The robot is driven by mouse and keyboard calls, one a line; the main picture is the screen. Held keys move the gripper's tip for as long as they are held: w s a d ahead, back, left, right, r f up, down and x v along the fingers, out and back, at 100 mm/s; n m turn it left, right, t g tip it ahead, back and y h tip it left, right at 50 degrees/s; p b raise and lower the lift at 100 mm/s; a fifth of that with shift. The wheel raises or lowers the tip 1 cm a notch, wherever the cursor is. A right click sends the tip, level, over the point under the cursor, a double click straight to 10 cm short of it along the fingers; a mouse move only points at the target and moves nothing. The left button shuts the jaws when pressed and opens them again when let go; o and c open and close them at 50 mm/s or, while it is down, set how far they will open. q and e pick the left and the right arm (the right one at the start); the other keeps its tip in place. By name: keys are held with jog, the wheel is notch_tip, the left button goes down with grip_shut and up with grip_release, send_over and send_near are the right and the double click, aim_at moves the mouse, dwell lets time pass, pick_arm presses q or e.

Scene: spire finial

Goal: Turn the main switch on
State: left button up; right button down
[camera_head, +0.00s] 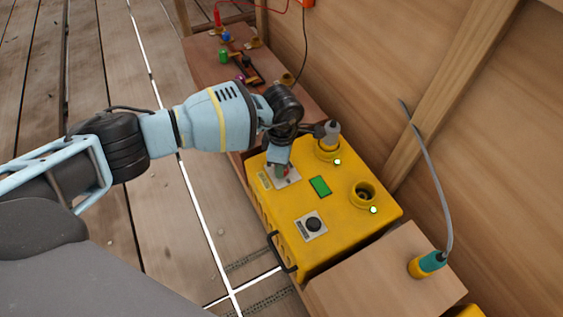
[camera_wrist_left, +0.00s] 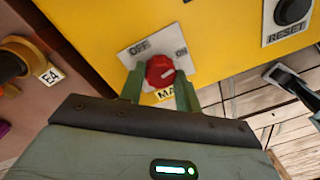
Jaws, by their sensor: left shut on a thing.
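The main switch is a red rotary knob (camera_wrist_left: 159,69) on a white plate marked OFF and ON, on top of the yellow box (camera_head: 335,240). My left gripper (camera_head: 281,170) reaches down over this plate at the box's far left corner. In the left wrist view its two green fingers stand either side of the red knob and are shut on it. A pale mark on the knob points right and slightly up, towards the ON side. The MAIN label below is partly hidden. My right gripper is not in view.
The box top has a black RESET button (camera_head: 313,224), a green panel (camera_head: 319,187), and two round sockets with lit green lamps. A grey plug (camera_head: 331,133) stands in the far socket. A teal plug (camera_head: 433,262) on a grey cable sits on the wooden surface at right.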

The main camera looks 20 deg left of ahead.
pick_arm(q)
jog(key=shift+m, duration=1.2)
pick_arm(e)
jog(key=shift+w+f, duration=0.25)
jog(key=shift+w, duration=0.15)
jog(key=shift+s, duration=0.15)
pick_arm(q)
jog(key=o, duration=1)
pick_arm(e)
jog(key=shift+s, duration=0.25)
pick_arm(q)
jog(key=shift+r, duration=0.15)
jog(key=shift+r, duration=0.2)
notch_tip(320, 180, up, 6)
jog(key=shift+w+r+p, duration=0.1)
jog(key=shift+w+p, duration=0.05)
jog(key=shift+p, duration=1.1)
jog(key=shift+r, duration=0.55)
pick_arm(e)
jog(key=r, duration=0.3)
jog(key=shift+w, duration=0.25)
